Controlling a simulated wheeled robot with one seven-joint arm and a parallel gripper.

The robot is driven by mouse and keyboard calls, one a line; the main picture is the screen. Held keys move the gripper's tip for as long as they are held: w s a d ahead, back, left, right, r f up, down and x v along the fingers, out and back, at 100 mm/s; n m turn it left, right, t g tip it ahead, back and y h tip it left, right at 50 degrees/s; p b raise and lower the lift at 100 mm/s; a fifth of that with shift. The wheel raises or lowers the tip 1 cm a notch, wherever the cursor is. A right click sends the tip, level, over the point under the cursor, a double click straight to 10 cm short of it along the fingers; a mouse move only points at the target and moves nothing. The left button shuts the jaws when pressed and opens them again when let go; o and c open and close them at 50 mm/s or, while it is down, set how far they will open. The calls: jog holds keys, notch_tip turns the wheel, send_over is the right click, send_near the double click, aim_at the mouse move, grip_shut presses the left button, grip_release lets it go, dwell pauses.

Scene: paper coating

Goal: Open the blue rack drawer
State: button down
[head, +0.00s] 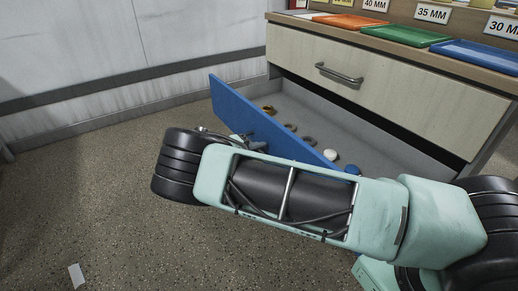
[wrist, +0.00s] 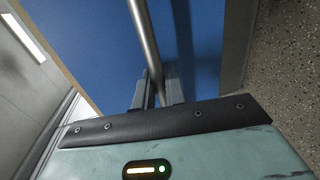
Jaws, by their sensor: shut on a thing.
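The blue rack drawer (head: 255,122) stands pulled out from the rack below the pale drawer in the head view. Its grey inside shows, with several small round pieces (head: 291,127) in it. In the wrist view its blue front (wrist: 95,45) fills the upper middle, with a grey bar handle (wrist: 145,38) across it. My gripper (wrist: 157,88) is shut on this handle. In the head view my arm covers the handle, most of the gripper and the right part of the drawer front.
The pale drawer (head: 425,102) above has its own metal handle (head: 338,74) and is shut. Orange, green and blue trays (head: 478,55) lie on the rack top. Speckled floor (head: 110,210) in front is open, apart from a small pale scrap (head: 76,276). A white wall (head: 90,45) stands behind.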

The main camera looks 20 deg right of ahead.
jog(key=c, duration=1.6)
grip_release()
jog(key=shift+o, duration=0.2)
jog(key=p+v, duration=0.1)
jog(key=v, duration=1.6)
jog(key=shift+a+p, duration=0.25)
jog(key=shift+p, duration=0.05)
